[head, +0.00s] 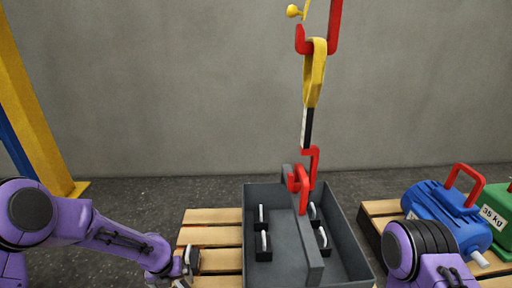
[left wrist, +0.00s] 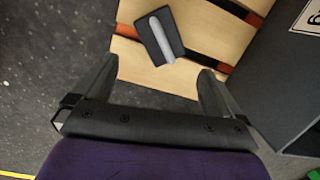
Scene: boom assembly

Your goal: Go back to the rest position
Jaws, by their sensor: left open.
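My left gripper (head: 186,266) is low over the wooden pallet at the left of the grey tray. In the left wrist view its two fingers (left wrist: 156,78) are spread apart with nothing between them. A black block with a grey handle (left wrist: 158,36) lies on the pallet slats just beyond the fingertips, apart from them. In the head view, the gripper area hides most of that spot. My right arm shows at the bottom right in the head view; its gripper is out of frame.
A yellow post (head: 35,105) stands at left.

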